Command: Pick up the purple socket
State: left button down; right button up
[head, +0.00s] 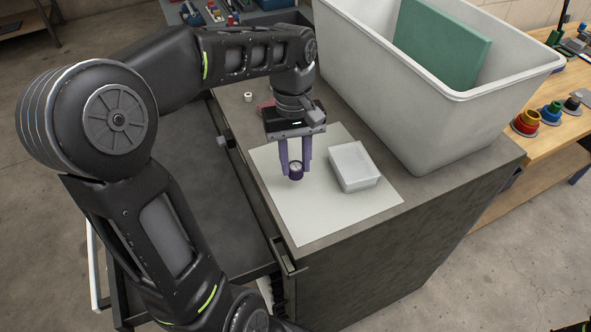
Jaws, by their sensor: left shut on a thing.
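The purple socket (296,171) is a small dark purple cylinder with a lighter round top. It is between the fingertips of my left gripper (295,165), over the white sheet (310,225) on the grey cabinet top. My left gripper points down and its purple fingers are shut on the socket. I cannot tell whether the socket touches the sheet or hangs just above it.
A white lidded box (354,166) stands on the sheet just right of the gripper. A large grey bin (400,110) with a green panel (442,45) stands behind to the right. A small white ring (248,97) lies at the back left. The sheet's front part is clear.

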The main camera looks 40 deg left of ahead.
aim_at(297, 166)
pick_arm(q)
notch_tip(297, 166, up, 6)
jog(key=shift+f+p, duration=0.1)
jog(key=shift+p, duration=0.65)
jog(key=shift+r+p, duration=0.55)
jog(key=shift+d+f, duration=0.1)
jog(key=shift+f, duration=0.1)
